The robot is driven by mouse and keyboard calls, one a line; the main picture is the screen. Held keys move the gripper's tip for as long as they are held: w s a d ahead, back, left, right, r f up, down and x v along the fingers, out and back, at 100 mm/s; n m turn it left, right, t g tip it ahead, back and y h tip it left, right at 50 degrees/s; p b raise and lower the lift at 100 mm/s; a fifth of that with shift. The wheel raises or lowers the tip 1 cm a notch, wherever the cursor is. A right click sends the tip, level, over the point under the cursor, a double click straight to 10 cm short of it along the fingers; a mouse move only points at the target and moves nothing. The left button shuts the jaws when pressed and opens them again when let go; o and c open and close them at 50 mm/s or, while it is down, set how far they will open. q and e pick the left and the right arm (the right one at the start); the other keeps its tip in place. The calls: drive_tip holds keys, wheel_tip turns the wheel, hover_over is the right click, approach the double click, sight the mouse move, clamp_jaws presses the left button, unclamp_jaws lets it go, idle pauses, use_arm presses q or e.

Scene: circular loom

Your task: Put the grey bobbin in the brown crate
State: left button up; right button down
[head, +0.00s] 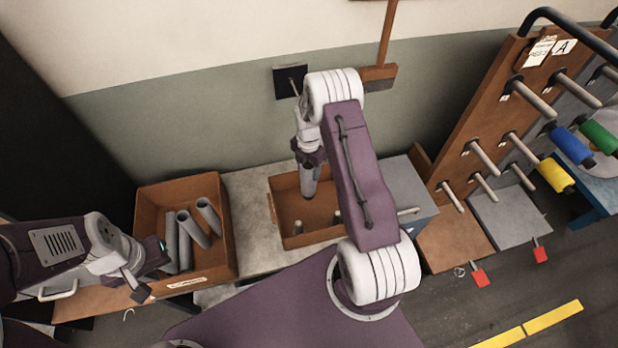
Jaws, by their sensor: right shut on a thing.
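My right gripper (310,164) is shut on a grey bobbin (310,184), a plain grey tube hanging nearly upright below the fingers. The bobbin is over or inside the middle brown crate (284,188); I cannot tell whether its lower end touches the floor of the crate. My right arm hides the crate's right part. Two short grey uprights (297,228) show near the crate's front wall. My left gripper (152,268) has its fingers apart and looks empty, at the front left of another brown crate.
The left brown crate (222,245) holds several grey tubes (190,228). A grey block or cabinet (408,178) stands right of the middle crate. A wooden peg rack (478,125) with blue, green and yellow spools stands at the right. A broom (380,75) is at the back wall.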

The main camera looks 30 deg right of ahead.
drive_tip(key=f, duration=0.3)
drive_tip(key=shift+s+a, duration=0.1)
drive_tip(key=shift+s, duration=0.1)
drive_tip(key=shift+w+f, duration=0.15)
drive_tip(key=shift+f, duration=0.25)
drive_tip(key=c, duration=0.6)
unclamp_jaws()
wheel_tip(320, 180, up, 12)
drive_tip(key=shift+r+b, duration=0.2)
drive_tip(key=shift+b, duration=0.25)
drive_tip(key=s+a+r+m, duration=0.3)
drive_tip(key=s+a+m, duration=0.2)
drive_tip(key=s+m, duration=0.4)
drive_tip(key=s+a+r+m+t, duration=0.1)
drive_tip(key=s+a+r+m, duration=0.3)
drive_tip(key=s+m, duration=0.5)
drive_tip(key=a+m, duration=0.2)
drive_tip(key=m, duration=0.2)
drive_tip(key=shift+s, duration=0.3)
